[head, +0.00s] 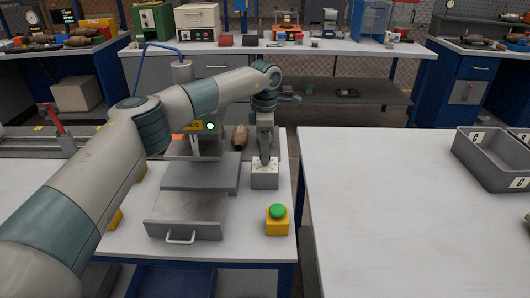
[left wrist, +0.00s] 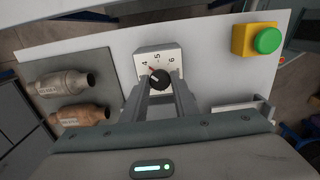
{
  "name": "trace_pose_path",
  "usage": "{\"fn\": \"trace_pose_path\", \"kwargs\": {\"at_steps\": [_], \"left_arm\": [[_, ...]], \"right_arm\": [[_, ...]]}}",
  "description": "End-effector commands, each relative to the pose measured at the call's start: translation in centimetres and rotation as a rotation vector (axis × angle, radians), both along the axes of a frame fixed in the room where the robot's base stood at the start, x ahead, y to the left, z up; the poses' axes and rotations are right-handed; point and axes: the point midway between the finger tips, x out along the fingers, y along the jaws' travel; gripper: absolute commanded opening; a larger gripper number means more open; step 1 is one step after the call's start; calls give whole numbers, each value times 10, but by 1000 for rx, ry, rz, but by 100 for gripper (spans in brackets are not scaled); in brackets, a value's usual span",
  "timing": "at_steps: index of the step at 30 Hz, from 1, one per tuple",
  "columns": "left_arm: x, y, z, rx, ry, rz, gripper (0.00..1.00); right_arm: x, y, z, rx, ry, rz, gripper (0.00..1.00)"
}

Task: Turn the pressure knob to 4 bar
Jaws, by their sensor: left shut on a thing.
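The pressure knob (left wrist: 160,78) is a round black knob on a white box with a printed scale (left wrist: 157,53). Digits 4, 5 and 6 can be made out there. A small red mark at the knob's edge points up and left, towards the 4 side; the exact reading is too small to tell. My left gripper (head: 265,160) points down onto the white box (head: 265,180) in the head view. In the left wrist view its two fingers (left wrist: 161,84) are shut on the knob from both sides. My right gripper is not in view.
A green button on a yellow box (head: 277,218) stands in front of the knob box. A grey press with a drawer (head: 185,215) is to its left. A brown converter (head: 240,137) lies behind. A grey crate (head: 490,160) is on the right table, which is otherwise mostly clear.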

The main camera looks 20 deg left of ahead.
Motion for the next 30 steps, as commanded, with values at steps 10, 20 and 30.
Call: {"fn": "trace_pose_path", "kwargs": {"at_steps": [10,20,30], "left_arm": [[1,0,3,-1,-6,-13,4],[1,0,1,-1,-3,-12,45],[1,0,7,-1,-1,-12,45]], "right_arm": [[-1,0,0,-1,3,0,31],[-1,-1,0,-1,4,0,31],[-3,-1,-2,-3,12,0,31]]}}
